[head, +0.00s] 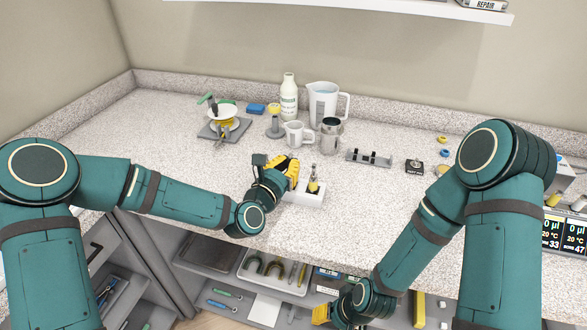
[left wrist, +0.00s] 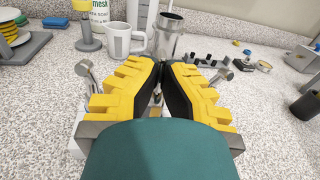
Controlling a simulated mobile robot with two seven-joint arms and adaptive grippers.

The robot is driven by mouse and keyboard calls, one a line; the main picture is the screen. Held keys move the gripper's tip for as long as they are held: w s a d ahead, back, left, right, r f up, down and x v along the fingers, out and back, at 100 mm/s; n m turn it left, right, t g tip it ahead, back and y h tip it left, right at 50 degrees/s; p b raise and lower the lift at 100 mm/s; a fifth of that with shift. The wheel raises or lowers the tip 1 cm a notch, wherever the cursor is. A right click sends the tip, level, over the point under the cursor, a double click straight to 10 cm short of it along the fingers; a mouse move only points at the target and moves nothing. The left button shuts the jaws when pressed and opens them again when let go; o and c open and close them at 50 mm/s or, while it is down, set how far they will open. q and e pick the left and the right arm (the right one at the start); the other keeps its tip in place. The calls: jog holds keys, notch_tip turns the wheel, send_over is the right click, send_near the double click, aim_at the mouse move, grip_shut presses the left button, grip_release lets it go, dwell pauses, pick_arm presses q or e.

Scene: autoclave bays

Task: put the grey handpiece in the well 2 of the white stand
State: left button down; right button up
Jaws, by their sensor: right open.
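The white stand (head: 303,196) sits on the counter near its front edge. A slim upright piece with a grey top and a brass-coloured lower part (head: 314,184) stands at its right side. My left gripper (head: 292,171) is low over the left part of the stand and hides it. In the left wrist view its yellow fingers (left wrist: 161,72) nearly meet at the tips. A small silvery, brownish bit shows between them; I cannot tell whether it is the grey handpiece or whether it is gripped. My right gripper (head: 322,314) is open, low in front of the counter.
A white mug (head: 296,135), a metal beaker (head: 330,137), a pitcher (head: 323,103) and a bottle (head: 289,98) stand behind the stand. A grey rack (head: 368,158) lies to the right. The counter (head: 395,205) right of the stand is clear. Shelves with trays are below.

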pick_arm(q)
jog(key=shift+w+d+f, duration=0.1)
jog(key=shift+f, duration=0.25)
jog(key=shift+s+r, duration=0.2)
jog(key=c, duration=1.5)
grip_release()
jog(key=shift+f, duration=0.2)
jog(key=shift+c, duration=0.2)
jog(key=o, duration=0.4)
jog(key=shift+w, duration=0.1)
jog(key=shift+r, duration=0.1)
jog(key=shift+r, duration=0.1)
jog(key=shift+s+a, duration=0.2)
jog(key=p+v, duration=0.1)
jog(key=v, duration=1)
jog(key=shift+s, duration=0.35)
